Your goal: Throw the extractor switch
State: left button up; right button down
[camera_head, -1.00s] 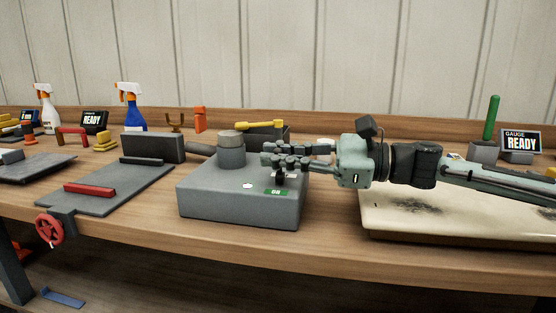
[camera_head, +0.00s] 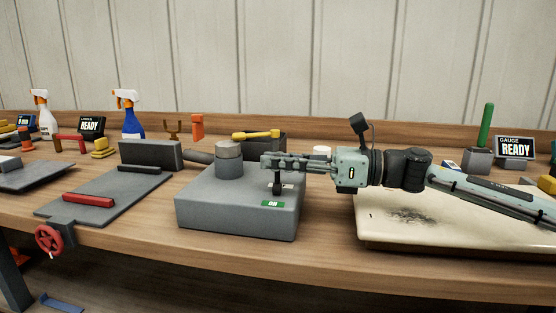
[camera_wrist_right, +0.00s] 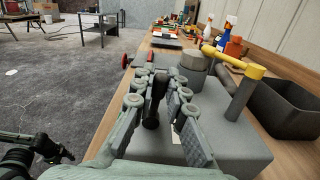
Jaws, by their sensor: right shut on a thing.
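The extractor is a grey box (camera_head: 215,210) with a round grey stub and pipe (camera_head: 229,160) on top. Its switch is a short black lever (camera_head: 277,188) with a green label (camera_head: 271,204), seemingly reading ON, in front of it. My right gripper (camera_head: 275,162) reaches in from the right, above the box, with its fingers closed around the lever. In the right wrist view the black lever (camera_wrist_right: 154,100) stands between the two fingers. Part of the lever is hidden by the fingers. A dark jointed part at lower left there looks like my left gripper (camera_wrist_right: 48,150); its jaw state is unclear.
A cream, stained tray (camera_head: 372,225) lies to the right under my arm. A grey plate with a red bar (camera_head: 88,200) lies left. Spray bottles stand behind.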

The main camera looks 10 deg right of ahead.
jog(key=c, duration=1.5)
grip_release()
jog(key=shift+c, duration=0.2)
jog(key=shift+d, duration=0.1)
jog(key=v, duration=1.2)
jog(key=shift+r, duration=0.1)
